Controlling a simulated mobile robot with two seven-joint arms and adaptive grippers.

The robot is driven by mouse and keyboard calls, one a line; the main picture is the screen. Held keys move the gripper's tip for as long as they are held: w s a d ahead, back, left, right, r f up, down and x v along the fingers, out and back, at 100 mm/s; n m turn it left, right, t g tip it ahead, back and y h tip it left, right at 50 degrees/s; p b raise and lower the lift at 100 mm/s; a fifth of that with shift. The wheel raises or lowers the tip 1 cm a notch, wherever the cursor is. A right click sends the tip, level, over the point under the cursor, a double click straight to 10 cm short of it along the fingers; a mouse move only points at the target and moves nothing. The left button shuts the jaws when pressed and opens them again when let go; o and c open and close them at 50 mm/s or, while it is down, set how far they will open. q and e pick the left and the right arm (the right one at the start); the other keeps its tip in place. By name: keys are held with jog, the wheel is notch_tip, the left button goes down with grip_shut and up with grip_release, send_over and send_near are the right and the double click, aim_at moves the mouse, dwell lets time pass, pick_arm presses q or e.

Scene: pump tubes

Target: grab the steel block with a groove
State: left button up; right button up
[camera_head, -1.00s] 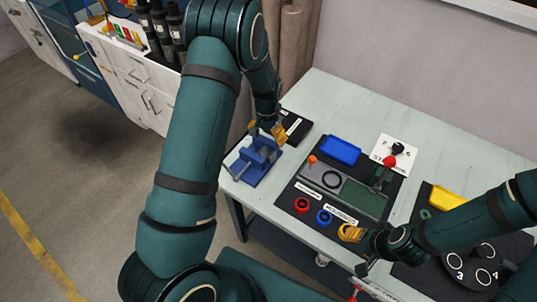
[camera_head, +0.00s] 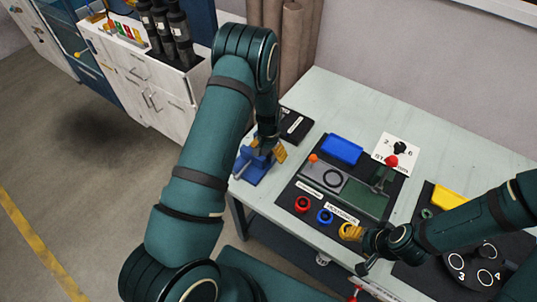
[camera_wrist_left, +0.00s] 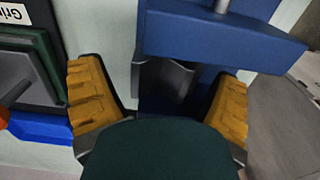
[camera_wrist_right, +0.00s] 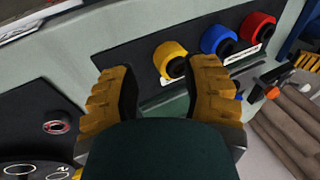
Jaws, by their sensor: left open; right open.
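A blue vise (camera_head: 252,168) stands at the table's left front corner. In the left wrist view, a grey metal block (camera_wrist_left: 165,82), apparently the grooved steel block, sits by the blue vise body (camera_wrist_left: 225,42). My left gripper (camera_head: 266,150) is over the vise and hides most of the block in the head view. In the left wrist view its open fingers (camera_wrist_left: 162,85) stand on both sides of the block, apart from it. My right gripper (camera_head: 350,232) is open at the table's front edge, near a yellow button (camera_wrist_right: 171,60), with nothing visibly held.
A black mat (camera_head: 290,190) bears a panel, a blue tray (camera_head: 341,149) and red (camera_head: 302,204) and blue (camera_head: 324,216) buttons. A yellow tray (camera_head: 449,196) and round dial are at the right.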

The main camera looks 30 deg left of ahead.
pick_arm(q)
jog(key=c, duration=1.4)
jog(key=shift+r, duration=0.15)
